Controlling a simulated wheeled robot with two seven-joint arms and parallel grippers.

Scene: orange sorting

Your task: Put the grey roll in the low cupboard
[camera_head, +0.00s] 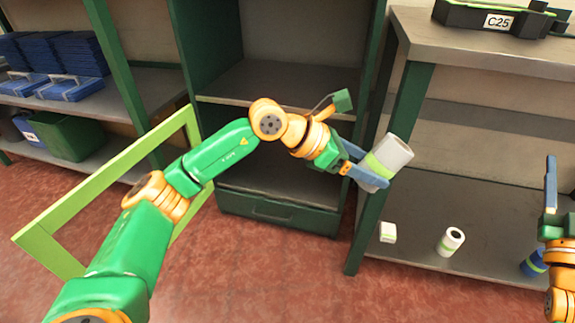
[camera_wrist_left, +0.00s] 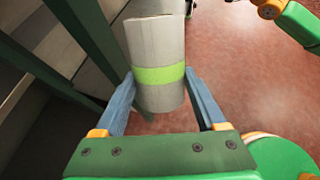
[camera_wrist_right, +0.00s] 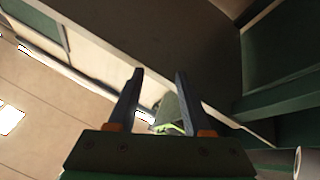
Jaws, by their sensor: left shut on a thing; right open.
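The grey roll (camera_head: 395,152), with a light green band, is held in my left gripper (camera_head: 376,172), right of the cupboard opening and in front of the green post. In the left wrist view the roll (camera_wrist_left: 156,42) sits between the two blue fingers.
A workbench (camera_head: 480,48) on the right carries a black case labelled C25 (camera_head: 490,20). Its lower shelf (camera_head: 415,245) holds a small white box (camera_head: 388,232), a white roll (camera_head: 451,241) and a blue roll (camera_head: 533,262).

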